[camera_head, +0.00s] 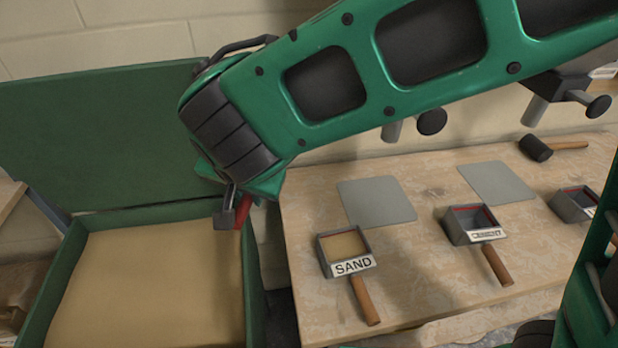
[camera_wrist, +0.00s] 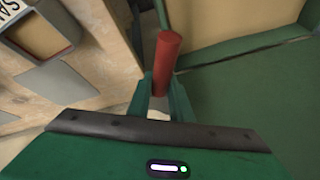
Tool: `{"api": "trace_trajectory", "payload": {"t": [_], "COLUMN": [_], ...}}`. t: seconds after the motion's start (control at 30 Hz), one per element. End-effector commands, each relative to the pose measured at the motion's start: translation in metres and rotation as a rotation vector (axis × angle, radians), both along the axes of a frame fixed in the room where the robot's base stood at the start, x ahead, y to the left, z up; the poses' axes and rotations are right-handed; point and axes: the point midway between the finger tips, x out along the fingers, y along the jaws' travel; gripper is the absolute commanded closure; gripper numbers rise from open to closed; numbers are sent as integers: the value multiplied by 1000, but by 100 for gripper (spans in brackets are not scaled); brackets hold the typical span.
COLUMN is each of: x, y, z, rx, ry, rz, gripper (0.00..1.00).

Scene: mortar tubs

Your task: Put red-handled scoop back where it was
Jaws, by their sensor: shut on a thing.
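The red-handled scoop shows mainly as a red handle (camera_wrist: 166,65), gripped between the two green fingers of my gripper (camera_wrist: 160,105) in the wrist view. In the head view, a short piece of the red handle (camera_head: 243,208) shows below the wrist, above the right edge of the green sand bin (camera_head: 254,275). A small grey part (camera_head: 223,218) hangs beside the handle; I cannot tell if it is scoop or finger. The rest of the scoop is hidden. The bin's lid (camera_head: 95,140) stands open behind, and sand fills the bin.
A wooden table (camera_head: 410,285) stands right of the bin. On it are a SAND-labelled box (camera_head: 350,265) with a wooden handle, a CEMENT-labelled box (camera_head: 480,236), another box (camera_head: 572,206), two bare grey mats (camera_head: 376,200) (camera_head: 497,182) and a mallet (camera_head: 536,148).

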Motion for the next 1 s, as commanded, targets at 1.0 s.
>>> {"api": "trace_trajectory", "payload": {"t": [1.0], "x": [78], "y": [-90], "z": [-88], "rx": [-3], "ry": [3], "rz": [-7], "gripper": [100]}}
